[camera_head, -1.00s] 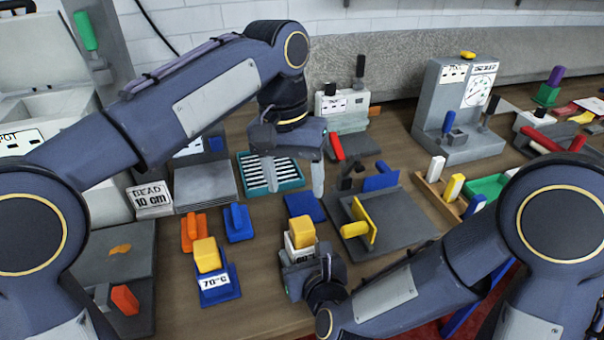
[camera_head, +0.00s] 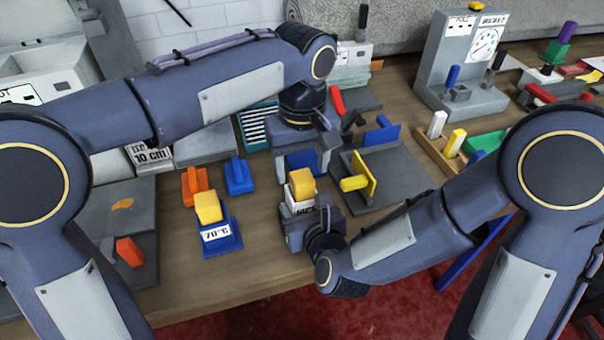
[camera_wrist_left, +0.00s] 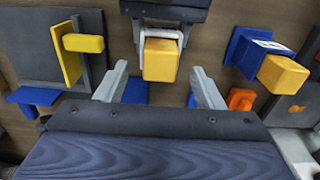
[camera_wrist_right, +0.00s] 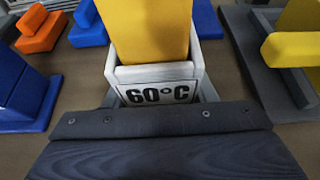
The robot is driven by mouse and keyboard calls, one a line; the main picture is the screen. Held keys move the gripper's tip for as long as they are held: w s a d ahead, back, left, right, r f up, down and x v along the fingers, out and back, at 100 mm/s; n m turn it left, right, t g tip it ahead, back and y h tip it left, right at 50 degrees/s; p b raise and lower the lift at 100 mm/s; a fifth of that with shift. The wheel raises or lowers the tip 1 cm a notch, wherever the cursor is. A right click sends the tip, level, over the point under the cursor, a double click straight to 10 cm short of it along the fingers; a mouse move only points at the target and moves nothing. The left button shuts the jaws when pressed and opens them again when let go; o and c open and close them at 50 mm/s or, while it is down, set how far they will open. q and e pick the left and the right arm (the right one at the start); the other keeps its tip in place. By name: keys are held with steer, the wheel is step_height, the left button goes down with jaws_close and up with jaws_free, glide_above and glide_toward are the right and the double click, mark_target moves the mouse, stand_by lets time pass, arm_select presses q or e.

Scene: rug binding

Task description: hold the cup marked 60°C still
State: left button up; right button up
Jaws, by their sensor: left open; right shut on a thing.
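The cup marked 60°C (camera_wrist_right: 158,95) is a small white box-like cup with a yellow block (camera_wrist_right: 150,28) standing in it. In the head view the cup (camera_head: 299,207) is near the table's front edge. My right gripper (camera_head: 316,222) is shut on it from the front; its fingertips are mostly hidden. My left gripper (camera_head: 302,166) is open just behind the cup, pointing down. In the left wrist view its two fingers (camera_wrist_left: 158,86) are apart, with the yellow block (camera_wrist_left: 160,60) showing between and beyond them. A blue piece lies below the left gripper, partly hidden.
A blue holder marked 70°C (camera_head: 217,235) with a yellow block stands left of the cup. Orange (camera_head: 195,187) and blue (camera_head: 238,176) pieces lie behind it. A grey plate with a yellow paddle (camera_head: 364,180) is close on the right.

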mark_target(302, 176)
arm_select(q)
steer(key=shift+f, duration=1.85)
steer(key=c, duration=1.1)
steer(key=o, duration=0.3)
steer(key=c, duration=0.3)
steer(key=shift+r, duration=0.1)
steer(key=shift+r, duration=4.2)
